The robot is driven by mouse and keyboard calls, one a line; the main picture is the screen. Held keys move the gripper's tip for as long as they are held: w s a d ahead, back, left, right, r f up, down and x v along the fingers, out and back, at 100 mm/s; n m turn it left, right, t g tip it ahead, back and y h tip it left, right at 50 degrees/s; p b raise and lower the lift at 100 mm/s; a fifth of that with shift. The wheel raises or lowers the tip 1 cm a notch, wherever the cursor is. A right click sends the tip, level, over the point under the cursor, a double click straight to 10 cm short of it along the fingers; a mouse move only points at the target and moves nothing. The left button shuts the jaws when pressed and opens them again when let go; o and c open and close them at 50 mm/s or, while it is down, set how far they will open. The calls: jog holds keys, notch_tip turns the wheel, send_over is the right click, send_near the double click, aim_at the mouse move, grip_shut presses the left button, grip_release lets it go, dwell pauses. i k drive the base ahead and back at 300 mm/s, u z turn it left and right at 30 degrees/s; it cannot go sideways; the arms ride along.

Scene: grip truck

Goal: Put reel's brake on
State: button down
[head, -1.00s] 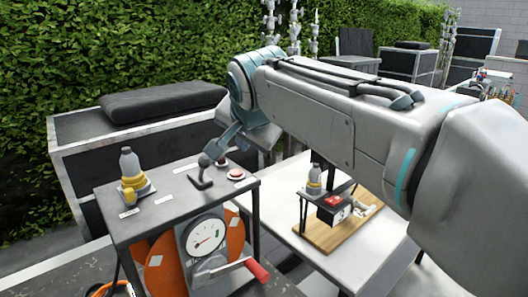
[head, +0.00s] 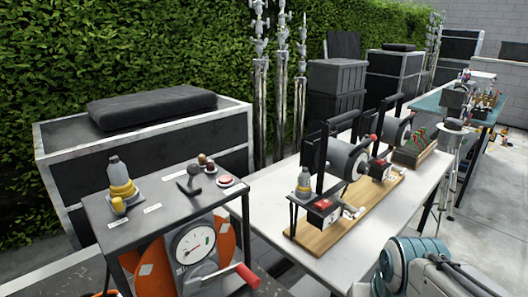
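An orange reel (head: 152,262) sits under a small dark metal table (head: 150,226), with a round white dial (head: 195,245) and a red-handled crank (head: 247,274) on its front. On the tabletop stands a short dark lever with a rounded knob (head: 194,170). No label in view can be read, so I cannot tell which control is the brake. My gripper is out of view; only part of my arm shows at bottom right, apart from the small table.
A bottle (head: 119,172) with yellow rings stands at the small table's left. A white table (head: 275,215) on the right carries grey drums (head: 347,160) on a wooden board (head: 335,234). A black case (head: 70,165) and hedge stand behind. Space above the small table is clear.

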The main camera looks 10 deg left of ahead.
aim_at(193, 169)
jog(key=u, duration=1.3)
jog(key=k, duration=1.3)
jog(key=z, duration=0.75)
jog(key=i, duration=1.1)
jog(key=u, duration=0.05)
